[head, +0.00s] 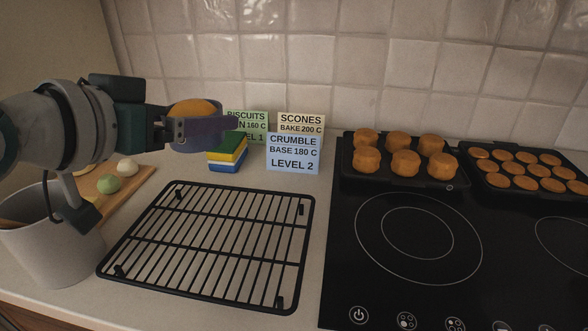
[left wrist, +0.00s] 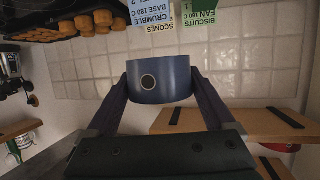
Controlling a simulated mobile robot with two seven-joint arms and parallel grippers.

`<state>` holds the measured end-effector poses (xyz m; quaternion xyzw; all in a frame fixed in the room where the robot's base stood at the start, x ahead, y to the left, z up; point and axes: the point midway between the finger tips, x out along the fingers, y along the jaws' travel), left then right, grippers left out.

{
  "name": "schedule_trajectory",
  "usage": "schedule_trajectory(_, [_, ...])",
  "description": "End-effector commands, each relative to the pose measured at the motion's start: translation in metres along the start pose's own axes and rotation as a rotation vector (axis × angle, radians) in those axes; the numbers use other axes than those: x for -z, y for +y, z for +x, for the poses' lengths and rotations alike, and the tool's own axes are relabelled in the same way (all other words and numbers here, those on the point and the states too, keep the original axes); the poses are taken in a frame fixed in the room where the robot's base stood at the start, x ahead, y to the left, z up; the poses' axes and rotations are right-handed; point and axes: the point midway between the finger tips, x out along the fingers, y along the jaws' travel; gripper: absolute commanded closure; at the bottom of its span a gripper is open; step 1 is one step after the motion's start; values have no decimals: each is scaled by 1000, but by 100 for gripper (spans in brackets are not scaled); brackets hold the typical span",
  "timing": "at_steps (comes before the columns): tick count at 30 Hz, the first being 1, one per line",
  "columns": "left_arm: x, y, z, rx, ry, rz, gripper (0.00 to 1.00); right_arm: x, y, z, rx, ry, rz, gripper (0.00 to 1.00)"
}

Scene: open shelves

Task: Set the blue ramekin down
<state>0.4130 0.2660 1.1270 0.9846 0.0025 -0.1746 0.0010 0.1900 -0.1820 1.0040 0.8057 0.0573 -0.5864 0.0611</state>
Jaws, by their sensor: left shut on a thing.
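My left gripper (head: 203,130) comes in from the left in the head view, raised above the counter behind the wire rack. It is shut on the blue ramekin (left wrist: 172,82). In the left wrist view the ramekin sits between the two fingers, with a dark round mark ringed in white on its side. In the head view an orange-brown filling (head: 193,107) shows at its top, and the finger hides much of its wall. The ramekin appears clear of the counter. My right gripper is not in view.
An empty black wire rack (head: 215,245) lies on the counter. Behind it stand label cards, including a blue CRUMBLE card (head: 293,155), and stacked coloured sponges (head: 227,155). A grey pot (head: 50,250) and wooden board (head: 135,178) are left. The hob (head: 430,270) with loaded trays is right.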

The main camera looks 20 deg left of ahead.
Motion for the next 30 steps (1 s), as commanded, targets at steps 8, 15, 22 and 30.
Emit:
schedule_trajectory(8, [-82, 0, 29, -1, -5, 0, 77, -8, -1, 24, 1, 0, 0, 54])
schedule_trajectory(15, [-110, 0, 40, -1, 1, 2, 77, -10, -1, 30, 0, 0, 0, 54])
schedule_trajectory(22, [-140, 0, 51, -1, 0, 1, 77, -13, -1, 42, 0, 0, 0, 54])
schedule_trajectory(30, [-145, 0, 53, -1, 2, 2, 77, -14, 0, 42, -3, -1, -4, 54])
